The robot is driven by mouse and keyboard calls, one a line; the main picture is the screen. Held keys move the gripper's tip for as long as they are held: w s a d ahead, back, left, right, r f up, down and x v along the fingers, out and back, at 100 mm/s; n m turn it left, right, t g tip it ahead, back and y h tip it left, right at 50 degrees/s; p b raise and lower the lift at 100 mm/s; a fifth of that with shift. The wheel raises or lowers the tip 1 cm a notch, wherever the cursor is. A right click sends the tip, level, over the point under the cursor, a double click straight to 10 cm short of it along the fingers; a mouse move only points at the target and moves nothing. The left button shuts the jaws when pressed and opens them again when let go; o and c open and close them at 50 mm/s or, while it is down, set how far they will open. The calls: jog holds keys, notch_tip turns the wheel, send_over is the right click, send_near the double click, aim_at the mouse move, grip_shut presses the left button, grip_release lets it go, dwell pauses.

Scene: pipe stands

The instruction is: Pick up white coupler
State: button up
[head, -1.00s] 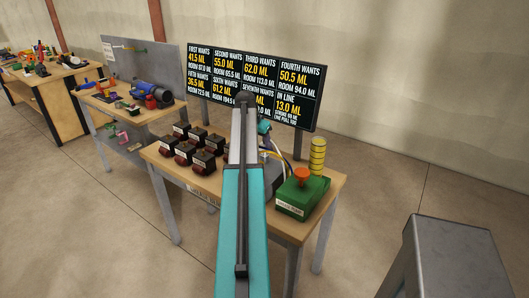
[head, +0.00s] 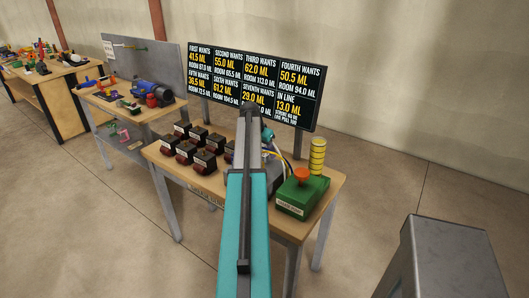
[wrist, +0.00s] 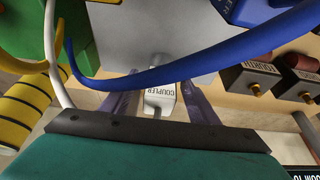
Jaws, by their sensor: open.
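The white coupler (wrist: 159,101), a small pale block lettered COUPLER, shows in the middle of the wrist view. My gripper (wrist: 157,93) is open, with one dark finger on each side of the coupler. The coupler lies between the fingers in the picture, with gaps on both sides; I cannot tell how far it is in depth. In the head view my arm covers the coupler and the gripper.
A blue hose (wrist: 180,68) arches across the wrist view close above the coupler. A white hose (wrist: 50,60) and a yellow hose hang at left. A green box (head: 302,196) and yellow ring stack (head: 317,156) stand right; several dark labelled blocks (head: 187,152) stand left.

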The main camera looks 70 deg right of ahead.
jog(key=shift+c, duration=0.2)
jog(key=c, duration=1.1)
jog(key=shift+r, duration=0.2)
jog(key=shift+r+b, duration=1.35)
jog(key=shift+r, duration=3.5)
